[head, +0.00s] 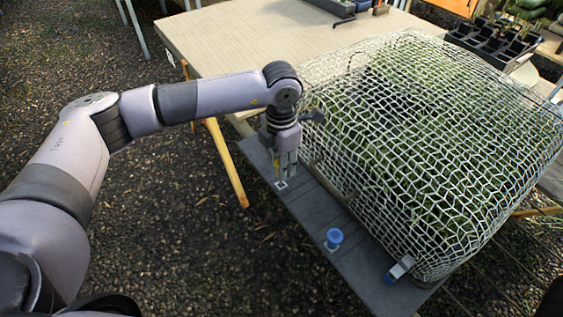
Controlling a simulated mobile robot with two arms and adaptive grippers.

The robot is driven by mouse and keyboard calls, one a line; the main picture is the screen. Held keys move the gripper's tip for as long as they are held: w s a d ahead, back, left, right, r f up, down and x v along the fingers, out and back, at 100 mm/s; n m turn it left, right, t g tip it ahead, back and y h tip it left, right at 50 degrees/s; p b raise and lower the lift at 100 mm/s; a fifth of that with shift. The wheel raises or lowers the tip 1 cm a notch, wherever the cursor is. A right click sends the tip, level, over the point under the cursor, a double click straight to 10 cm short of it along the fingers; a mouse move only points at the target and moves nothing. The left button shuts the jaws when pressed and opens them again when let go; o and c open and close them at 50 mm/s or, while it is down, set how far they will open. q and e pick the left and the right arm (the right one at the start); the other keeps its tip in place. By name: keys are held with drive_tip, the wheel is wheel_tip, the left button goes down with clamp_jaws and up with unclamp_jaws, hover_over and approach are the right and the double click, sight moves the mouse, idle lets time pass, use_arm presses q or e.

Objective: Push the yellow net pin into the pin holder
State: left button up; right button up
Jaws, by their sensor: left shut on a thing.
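My left gripper (286,168) points down over the dark grey plank (320,228) beside the net. It is shut on the yellow net pin (276,163), of which only a small yellow part shows by the fingers. Just below the fingertips, a small white square frame (281,186) lies on the plank. It looks like a pin holder, but I cannot tell for sure. I cannot tell whether the pin's tip touches it. My right gripper is not in view.
A white net (440,150) over green plants bulges close to the right of my gripper. A blue round-topped piece (334,237) stands farther down the plank, with a blue and white piece (400,269) near the net's corner. A pale table (260,40) stands behind.

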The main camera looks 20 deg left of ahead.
use_arm(q)
drive_tip(key=shift+s+f+b, duration=0.1)
drive_tip(key=shift+f+b, duration=0.65)
drive_tip(key=shift+f, duration=0.25)
drive_tip(key=o, duration=1)
drive_tip(key=shift+s+f, duration=0.1)
drive_tip(key=shift+o, duration=0.4)
drive_tip(key=o, duration=1)
drive_tip(key=shift+w+d+r+p, duration=0.1)
drive_tip(key=shift+w+r+p, duration=0.1)
drive_tip(key=shift+r+p, duration=0.45)
drive_tip(key=shift+r, duration=0.65)
